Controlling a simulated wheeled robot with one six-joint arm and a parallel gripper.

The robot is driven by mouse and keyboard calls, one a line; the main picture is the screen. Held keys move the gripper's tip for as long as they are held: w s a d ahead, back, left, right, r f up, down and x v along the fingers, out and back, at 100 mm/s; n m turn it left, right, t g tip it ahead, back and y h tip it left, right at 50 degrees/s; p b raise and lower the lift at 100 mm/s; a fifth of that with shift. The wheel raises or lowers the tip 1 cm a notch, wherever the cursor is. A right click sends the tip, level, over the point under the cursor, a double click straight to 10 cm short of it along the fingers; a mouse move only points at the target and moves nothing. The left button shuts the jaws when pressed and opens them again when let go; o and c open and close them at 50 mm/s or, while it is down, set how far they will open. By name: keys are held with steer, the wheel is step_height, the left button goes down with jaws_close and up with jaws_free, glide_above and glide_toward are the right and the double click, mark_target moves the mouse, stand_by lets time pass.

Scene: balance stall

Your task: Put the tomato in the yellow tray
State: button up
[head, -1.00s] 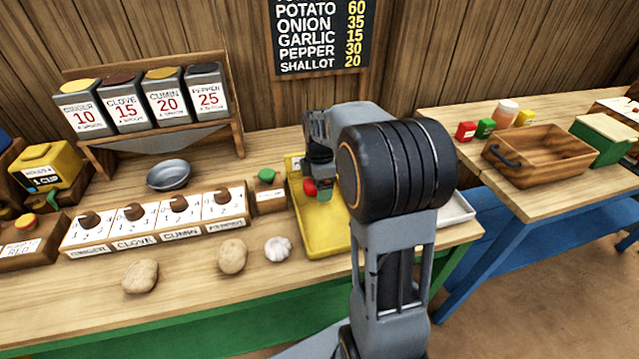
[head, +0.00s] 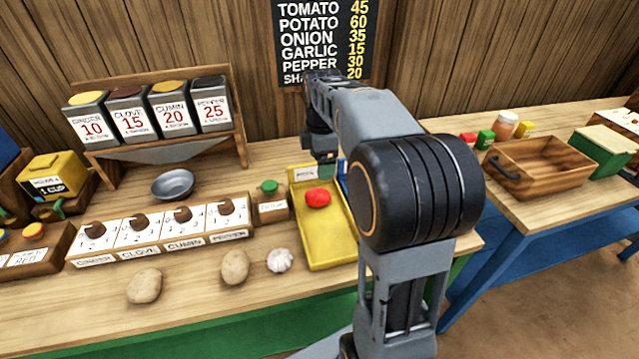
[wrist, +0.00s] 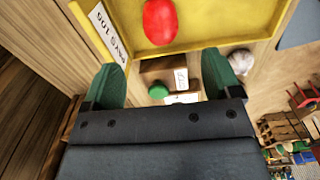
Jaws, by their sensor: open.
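The red tomato (head: 318,197) lies in the yellow tray (head: 330,247), toward its far end. In the wrist view the tomato (wrist: 160,21) rests on the yellow floor of the tray (wrist: 215,30), apart from my fingers. My gripper (wrist: 162,75) is open and empty, its two green fingertips spread apart. In the head view my gripper (head: 325,160) is above the far end of the tray, partly hidden behind my own arm. The right side of the tray is hidden by my arm.
A garlic bulb (head: 279,260) and two potatoes (head: 235,267) lie left of the tray near the front edge. A small box with a green top (head: 271,198) stands close to the tray's left side. A metal bowl (head: 173,184) sits farther left. A wooden crate (head: 540,168) stands on the right table.

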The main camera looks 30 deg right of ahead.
steer(key=s+a+f+m+t, duration=0.1)
steer(key=s+a+f+m, duration=0.1)
steer(key=s+m, duration=0.3)
steer(key=s+a+f+m+t, duration=0.1)
steer(key=s+a+f+m, duration=0.1)
steer(key=s+a+m, duration=0.2)
steer(key=s+a+f+m+t, duration=0.1)
steer(key=s+a+f+m, duration=0.2)
steer(key=s+m, duration=0.3)
steer(key=shift+s+a, duration=0.3)
steer(key=shift+s, duration=0.05)
steer(key=shift+r, duration=0.1)
